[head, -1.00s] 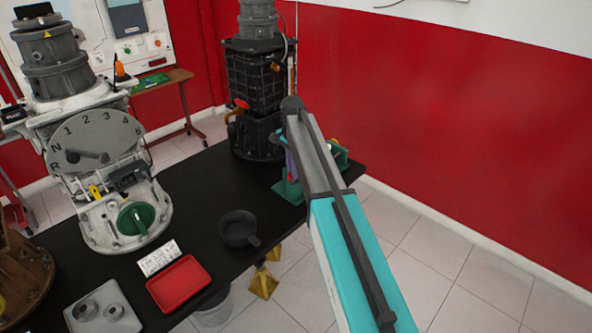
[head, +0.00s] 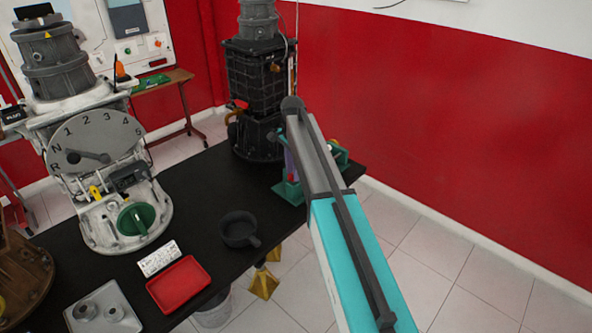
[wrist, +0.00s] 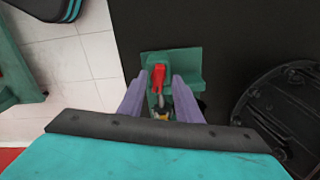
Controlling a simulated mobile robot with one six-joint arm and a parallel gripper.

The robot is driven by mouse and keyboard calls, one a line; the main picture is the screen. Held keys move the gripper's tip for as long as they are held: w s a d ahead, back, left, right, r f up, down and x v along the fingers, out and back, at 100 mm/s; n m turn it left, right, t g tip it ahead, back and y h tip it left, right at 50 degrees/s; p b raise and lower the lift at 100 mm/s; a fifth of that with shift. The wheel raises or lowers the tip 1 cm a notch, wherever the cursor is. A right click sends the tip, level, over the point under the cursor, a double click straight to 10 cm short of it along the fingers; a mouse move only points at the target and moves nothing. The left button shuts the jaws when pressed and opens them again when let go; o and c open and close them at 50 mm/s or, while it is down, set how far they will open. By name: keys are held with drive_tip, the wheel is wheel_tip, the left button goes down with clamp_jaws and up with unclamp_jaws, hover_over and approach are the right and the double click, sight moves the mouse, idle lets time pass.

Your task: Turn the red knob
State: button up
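The red knob (wrist: 158,73) shows in the wrist view as a small red handle on a metal stem, over a green stand (wrist: 187,62). My gripper (wrist: 160,82) has its two purple fingers on either side of the knob, with a gap visible on each side. It is open, and I cannot tell whether either finger touches the knob.
A tall black engine unit (head: 260,95) with a red part stands behind the green stand. A round dark flange (wrist: 285,110) is at right in the wrist view. A black pan (head: 238,228), a red tray (head: 180,284) and a gear-dial trainer (head: 95,140) share the black table (head: 195,190).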

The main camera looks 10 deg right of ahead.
drive_tip(key=shift+r, duration=0.1)
wheel_tip(320, 180, up, 14)
drive_tip(key=b, duration=0.3)
idle(0.7)
drive_tip(key=shift+f, duration=0.2)
drive_tip(key=s+d+f+n, duration=0.1)
drive_tip(key=d+f, duration=0.3)
drive_tip(key=f, duration=0.3)
drive_tip(key=s+d+f+n, duration=0.1)
drive_tip(key=d+f, duration=0.3)
drive_tip(key=f, duration=0.4)
drive_tip(key=s+a+f+n+g+y+p, duration=0.1)
drive_tip(key=s+a+f+n+g+p, duration=0.15)
drive_tip(key=s+f, duration=1.15)
drive_tip(key=s+a+f+n+g+p, duration=0.15)
drive_tip(key=s+f+n+p, duration=0.25)
drive_tip(key=s+f, duration=1)
drive_tip(key=s+a+f+n, duration=0.1)
drive_tip(key=s+f+n, duration=0.1)
drive_tip(key=s, duration=1)
drive_tip(key=s+a+f+n+g+h+p, duration=0.1)
drive_tip(key=s+f+n, duration=0.2)
drive_tip(key=s, duration=1)
drive_tip(key=shift+a+f, duration=0.2)
drive_tip(key=shift+f, duration=0.7)
